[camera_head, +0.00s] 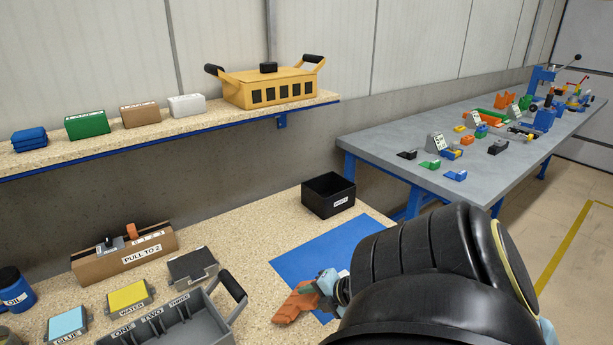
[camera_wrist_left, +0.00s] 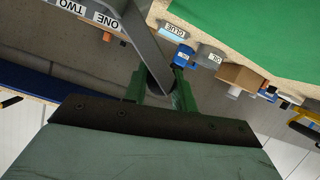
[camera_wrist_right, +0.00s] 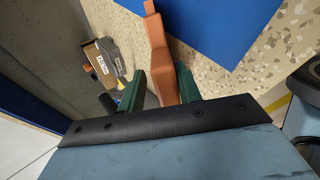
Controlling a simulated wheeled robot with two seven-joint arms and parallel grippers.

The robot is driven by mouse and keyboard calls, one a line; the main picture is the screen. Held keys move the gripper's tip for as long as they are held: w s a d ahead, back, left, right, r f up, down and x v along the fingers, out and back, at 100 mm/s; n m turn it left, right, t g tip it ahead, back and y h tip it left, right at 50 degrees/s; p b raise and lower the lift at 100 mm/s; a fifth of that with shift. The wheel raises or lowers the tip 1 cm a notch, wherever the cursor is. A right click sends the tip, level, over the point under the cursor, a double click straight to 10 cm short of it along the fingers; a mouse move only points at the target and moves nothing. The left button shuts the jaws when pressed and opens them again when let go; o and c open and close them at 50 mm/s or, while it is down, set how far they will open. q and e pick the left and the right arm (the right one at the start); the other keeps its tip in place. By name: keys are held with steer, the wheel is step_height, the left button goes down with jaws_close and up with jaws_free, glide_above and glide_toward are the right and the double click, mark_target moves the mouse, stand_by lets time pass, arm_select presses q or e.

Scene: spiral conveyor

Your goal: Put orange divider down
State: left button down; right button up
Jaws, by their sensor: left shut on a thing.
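The orange divider (camera_head: 293,304) is low in the head view, by the near left edge of the blue mat. It also shows in the right wrist view (camera_wrist_right: 158,50), between the green fingers of my right gripper (camera_wrist_right: 163,78). Whether those fingers press on it or stand slightly apart is unclear, as is whether it touches the table. My right gripper in the head view (camera_head: 328,284) is partly hidden by my arm. My left gripper (camera_wrist_left: 158,82) is shut on a handle of the grey tray (camera_wrist_left: 128,20), marked ONE, TWO, THREE; it is outside the head view.
The blue mat (camera_head: 318,248) is clear beyond the divider, with a black bin (camera_head: 328,195) behind it. The grey tray (camera_head: 215,305) stands to the left, its black-gripped handle (camera_head: 233,286) raised. A cardboard box (camera_head: 125,258) and yellow block (camera_head: 128,297) are further left.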

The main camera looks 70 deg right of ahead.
arm_select(q)
steer(key=shift+s+a+f, duration=0.1)
steer(key=shift+f, duration=0.25)
arm_select(e)
steer(key=v, duration=0.8)
arm_select(q)
steer(key=c, duration=1.4)
jaws_free()
steer(key=o, duration=0.3)
steer(key=shift+r, duration=0.2)
arm_select(e)
step_height(320, 180, up, 8)
steer(key=s, duration=0.2)
steer(key=shift+a, duration=0.15)
arm_select(q)
steer(key=shift+o, duration=0.2)
steer(key=shift+r, duration=0.1)
arm_select(e)
steer(key=shift+s, duration=0.1)
arm_select(q)
steer(key=v, duration=1.1)
steer(key=shift+s+a, duration=0.15)
steer(key=shift+s, duration=0.15)
